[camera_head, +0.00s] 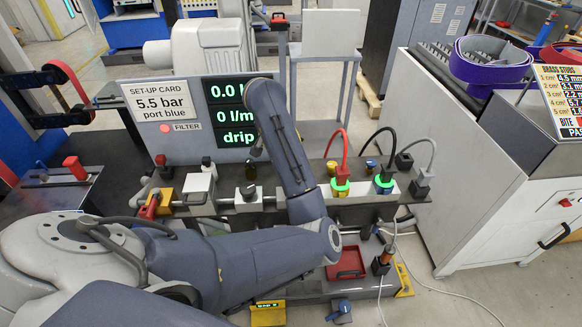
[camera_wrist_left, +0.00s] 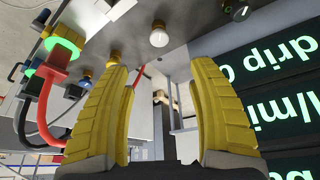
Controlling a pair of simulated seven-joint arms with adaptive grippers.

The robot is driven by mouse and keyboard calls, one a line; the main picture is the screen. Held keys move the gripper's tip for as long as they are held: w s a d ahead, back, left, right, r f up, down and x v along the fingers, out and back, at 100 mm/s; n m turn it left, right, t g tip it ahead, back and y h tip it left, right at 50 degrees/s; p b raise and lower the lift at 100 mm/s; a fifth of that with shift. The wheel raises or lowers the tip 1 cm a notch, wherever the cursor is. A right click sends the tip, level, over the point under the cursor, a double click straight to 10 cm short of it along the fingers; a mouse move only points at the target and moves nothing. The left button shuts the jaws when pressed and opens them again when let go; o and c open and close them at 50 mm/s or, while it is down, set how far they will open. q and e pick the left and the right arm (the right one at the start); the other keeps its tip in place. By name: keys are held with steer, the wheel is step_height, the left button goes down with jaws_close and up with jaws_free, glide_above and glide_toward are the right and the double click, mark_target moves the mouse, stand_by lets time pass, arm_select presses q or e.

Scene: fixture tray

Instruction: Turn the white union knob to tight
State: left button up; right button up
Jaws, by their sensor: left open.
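In the left wrist view, a small round white knob (camera_wrist_left: 159,36) shows on a grey panel, beyond and between my fingertips. I take it for the union knob. My left gripper (camera_wrist_left: 161,72) is open, its two ribbed yellow fingers wide apart with nothing between them. The fingers do not appear to touch the knob. In the head view my left arm crosses the middle of the fixture, and I cannot make out the gripper or this knob there. My right gripper is in neither view.
The display (camera_head: 231,113) reads 0 l/m and drip. The set-up card (camera_head: 161,101) says 5.5 bar, port blue. A red hose (camera_head: 345,150) and black hose (camera_head: 376,133) run to green-lit ports right of my arm. A brass-coloured fitting (camera_wrist_left: 113,57) is close to one fingertip.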

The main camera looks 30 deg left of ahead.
arm_select(q)
steer(key=x, duration=1.5)
steer(key=shift+f, duration=0.25)
steer(key=shift+o, duration=0.2)
steer(key=shift+s, duration=0.1)
jaws_close()
